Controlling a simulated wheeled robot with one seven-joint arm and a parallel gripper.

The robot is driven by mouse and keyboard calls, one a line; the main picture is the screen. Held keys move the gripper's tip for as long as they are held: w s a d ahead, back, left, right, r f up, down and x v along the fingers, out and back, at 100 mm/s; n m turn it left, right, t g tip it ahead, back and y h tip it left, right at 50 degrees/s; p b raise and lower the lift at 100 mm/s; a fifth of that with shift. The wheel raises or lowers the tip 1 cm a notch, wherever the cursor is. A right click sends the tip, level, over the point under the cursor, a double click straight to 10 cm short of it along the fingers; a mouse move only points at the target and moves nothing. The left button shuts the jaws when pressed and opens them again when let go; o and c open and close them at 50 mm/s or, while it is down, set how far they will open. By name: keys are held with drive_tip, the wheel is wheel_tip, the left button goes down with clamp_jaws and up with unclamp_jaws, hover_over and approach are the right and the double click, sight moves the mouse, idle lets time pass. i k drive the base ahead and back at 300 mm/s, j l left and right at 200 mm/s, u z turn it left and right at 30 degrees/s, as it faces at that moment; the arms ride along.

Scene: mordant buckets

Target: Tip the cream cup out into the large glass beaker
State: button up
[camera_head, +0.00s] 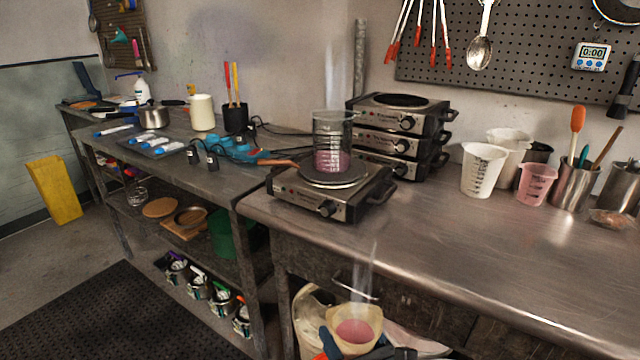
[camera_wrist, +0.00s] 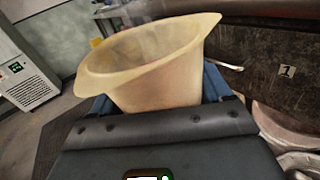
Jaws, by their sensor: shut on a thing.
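The cream cup (camera_head: 366,314) is low in the head view, with pink liquid inside and faint steam above it. My gripper (camera_head: 358,347) is shut on this cup and holds it in front of the metal bench, below its top. In the wrist view the cup (camera_wrist: 158,75) stands between the blue fingers of my gripper (camera_wrist: 160,103), its rim tilted in the picture; its contents are hidden there. The large glass beaker (camera_head: 333,130) stands upright on a hot plate (camera_head: 330,192), farther off and above the cup in the head view. It has pink liquid in its lower part.
Stacked hot plates (camera_head: 400,130) stand behind the beaker. To the right are a white measuring jug (camera_head: 483,170), a pink cup (camera_head: 536,184) and a metal tool holder (camera_head: 574,188). A brown-handled item (camera_head: 272,162) lies left of the beaker. The front right benchtop is clear.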

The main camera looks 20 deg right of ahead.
sight(332, 138)
drive_tip(key=i+j, duration=0.2)
drive_tip(key=j, duration=0.2)
drive_tip(key=i+j, duration=0.2)
drive_tip(key=j, duration=0.2)
drive_tip(key=i+j, duration=0.2)
drive_tip(key=j, duration=0.2)
drive_tip(key=i+j, duration=0.2)
drive_tip(key=j, duration=0.2)
drive_tip(key=i+j, duration=0.25)
drive_tip(key=j, duration=0.15)
drive_tip(key=i+j, duration=0.2)
drive_tip(key=j, duration=0.2)
drive_tip(key=i+j, duration=0.15)
drive_tip(key=j, duration=0.2)
drive_tip(key=i+j+z, duration=0.1)
drive_tip(key=j, duration=0.3)
drive_tip(key=i+j, duration=0.25)
drive_tip(key=j+z, duration=0.15)
drive_tip(key=z, duration=2.75)
